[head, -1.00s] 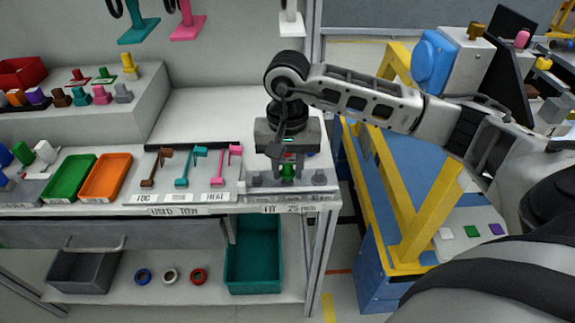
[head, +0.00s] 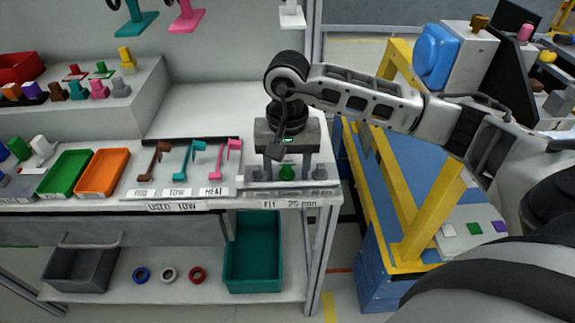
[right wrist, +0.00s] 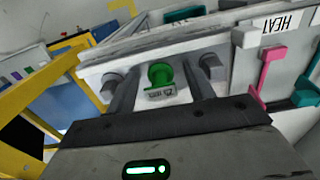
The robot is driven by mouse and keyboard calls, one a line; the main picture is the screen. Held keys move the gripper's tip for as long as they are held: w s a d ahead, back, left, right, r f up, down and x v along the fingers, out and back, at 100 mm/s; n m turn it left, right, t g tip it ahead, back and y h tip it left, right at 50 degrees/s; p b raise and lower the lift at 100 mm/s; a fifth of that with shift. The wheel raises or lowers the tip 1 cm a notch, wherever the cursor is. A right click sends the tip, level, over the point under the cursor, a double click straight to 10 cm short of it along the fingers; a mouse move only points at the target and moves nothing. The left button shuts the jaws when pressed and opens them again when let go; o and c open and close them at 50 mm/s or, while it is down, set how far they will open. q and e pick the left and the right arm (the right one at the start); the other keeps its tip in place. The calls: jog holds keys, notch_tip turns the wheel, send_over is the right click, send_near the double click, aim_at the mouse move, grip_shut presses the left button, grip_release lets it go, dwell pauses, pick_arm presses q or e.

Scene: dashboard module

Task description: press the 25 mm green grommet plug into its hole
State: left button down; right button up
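The green grommet plug (head: 287,173) stands upright on a light strip at the shelf's front right edge, between two grey plugs. It also shows in the right wrist view (right wrist: 160,75), with a small label in front of it. I cannot tell how deep it sits; its underside and any hole beneath it are hidden. My right gripper (head: 287,170) is above it, pointing down. Its two fingers, seen in the right wrist view (right wrist: 158,82), are wide apart, with clear gaps on both sides of the plug. My left gripper is not in view.
Grey plugs flank the green one, at left (right wrist: 111,84) and right (right wrist: 211,66) in the wrist view. Brown, teal and pink (head: 228,160) levers stand to the left, beside an orange tray (head: 101,173). A yellow frame (head: 430,215) stands right of the shelf.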

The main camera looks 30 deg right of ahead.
aim_at(287, 162)
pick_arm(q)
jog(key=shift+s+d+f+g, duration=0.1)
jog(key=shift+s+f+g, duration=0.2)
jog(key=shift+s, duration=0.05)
pick_arm(e)
jog(key=shift+d+f, duration=0.1)
jog(key=shift+r, duration=0.7)
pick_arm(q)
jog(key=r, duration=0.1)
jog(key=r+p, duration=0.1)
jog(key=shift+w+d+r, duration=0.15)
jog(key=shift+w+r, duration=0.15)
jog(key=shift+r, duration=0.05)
pick_arm(e)
notch_tip(287, 162, up, 15)
jog(key=shift+f, duration=0.15)
